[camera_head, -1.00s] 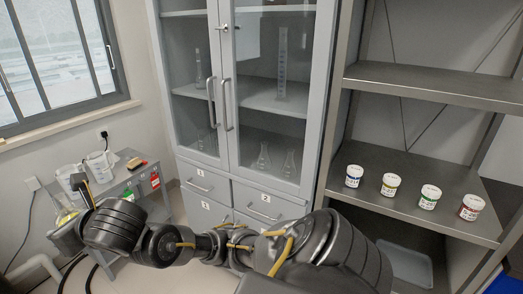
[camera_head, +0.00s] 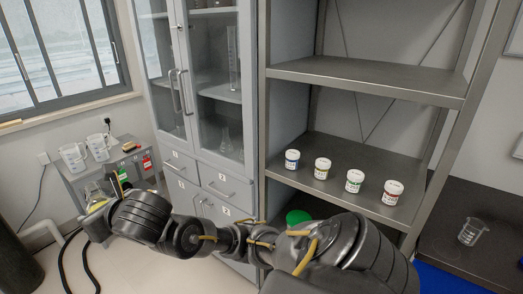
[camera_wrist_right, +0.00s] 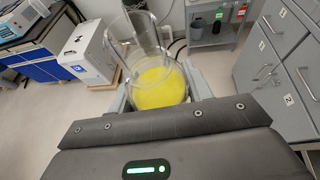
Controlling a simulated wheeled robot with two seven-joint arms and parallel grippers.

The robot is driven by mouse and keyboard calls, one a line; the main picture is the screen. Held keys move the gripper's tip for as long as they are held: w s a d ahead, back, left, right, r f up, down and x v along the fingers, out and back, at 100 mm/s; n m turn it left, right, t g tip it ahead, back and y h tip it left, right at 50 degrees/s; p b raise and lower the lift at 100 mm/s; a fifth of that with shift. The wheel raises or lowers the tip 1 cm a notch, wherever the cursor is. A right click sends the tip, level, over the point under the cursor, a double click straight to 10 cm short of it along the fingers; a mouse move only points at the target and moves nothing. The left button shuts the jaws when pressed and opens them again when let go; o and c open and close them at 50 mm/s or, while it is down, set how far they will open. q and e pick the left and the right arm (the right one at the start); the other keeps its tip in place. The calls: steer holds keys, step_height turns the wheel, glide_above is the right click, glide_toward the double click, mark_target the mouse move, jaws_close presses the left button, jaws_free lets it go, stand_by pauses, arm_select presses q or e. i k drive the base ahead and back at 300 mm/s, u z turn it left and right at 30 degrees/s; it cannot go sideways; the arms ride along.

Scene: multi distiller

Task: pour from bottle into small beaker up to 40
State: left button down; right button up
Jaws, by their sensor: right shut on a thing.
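A clear glass bottle (camera_wrist_right: 160,86) with yellow liquid in its lower part is between the fingers of my right gripper (camera_wrist_right: 158,92) in the right wrist view. In the head view the bottle (camera_head: 95,194) shows at the far left, partly hidden by my gripper and arm. My right gripper is shut on it. A small clear glass beaker (camera_head: 472,232) stands upright on the dark bench at the right edge of the head view, well apart from the bottle. It looks empty; its scale is too small to read. My left gripper is not in view.
The dark bench (camera_head: 490,200) is on the right, with clear top around the beaker. A metal shelf (camera_head: 330,150) holds several labelled jars. Glass cabinets (camera_head: 205,150) stand behind my arm. A side table (camera_head: 120,150) on the left holds white jugs (camera_head: 72,156).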

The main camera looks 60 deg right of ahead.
mark_target(473, 229)
steer(key=k, duration=1.6)
steer(key=z, duration=1.45)
